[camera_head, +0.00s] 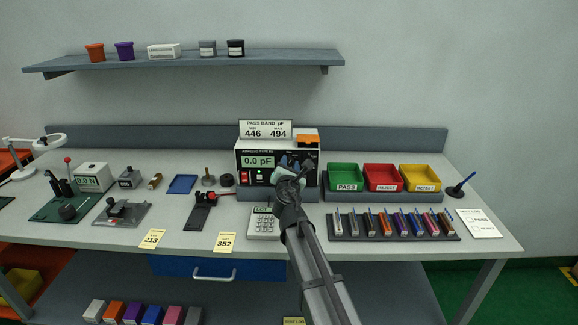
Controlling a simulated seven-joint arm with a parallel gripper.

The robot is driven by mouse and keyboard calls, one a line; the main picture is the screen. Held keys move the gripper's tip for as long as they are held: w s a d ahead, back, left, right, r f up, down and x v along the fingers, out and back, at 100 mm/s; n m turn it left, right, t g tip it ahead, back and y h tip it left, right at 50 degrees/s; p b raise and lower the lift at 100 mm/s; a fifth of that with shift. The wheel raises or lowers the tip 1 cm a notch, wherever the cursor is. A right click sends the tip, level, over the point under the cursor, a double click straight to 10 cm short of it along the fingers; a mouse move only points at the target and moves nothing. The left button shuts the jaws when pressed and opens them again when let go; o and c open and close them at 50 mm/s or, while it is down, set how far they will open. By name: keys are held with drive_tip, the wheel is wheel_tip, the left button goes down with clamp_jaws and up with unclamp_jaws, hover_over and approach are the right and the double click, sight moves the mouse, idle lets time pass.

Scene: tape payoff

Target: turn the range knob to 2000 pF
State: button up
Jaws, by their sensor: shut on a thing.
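The capacitance meter (244,154) stands at the back middle of the bench. Its green display (258,162) reads 0.0 pF. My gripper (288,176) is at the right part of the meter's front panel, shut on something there. The range knob is hidden behind my gripper, so its setting cannot be read. Dark dial markings show just above my gripper. A PASS BAND card (265,130) on top of the meter reads 446 and 494.
Green PASS (346,187), red REJECT (388,187) and yellow RETEST (424,187) bins stand right of the meter. A rack (352,236) of several coloured items lies in front of them. A shelf (190,62) hangs above.

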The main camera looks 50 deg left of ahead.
drive_tip(key=m, duration=0.6)
drive_tip(key=shift+f, duration=0.1)
idle(0.5)
drive_tip(key=o, duration=1)
drive_tip(key=shift+o, duration=0.2)
drive_tip(key=shift+d, duration=0.1)
drive_tip(key=v, duration=1.3)
drive_tip(key=shift+s+d, duration=0.25)
drive_tip(key=shift+s, duration=0.05)
drive_tip(key=shift+a, duration=0.1)
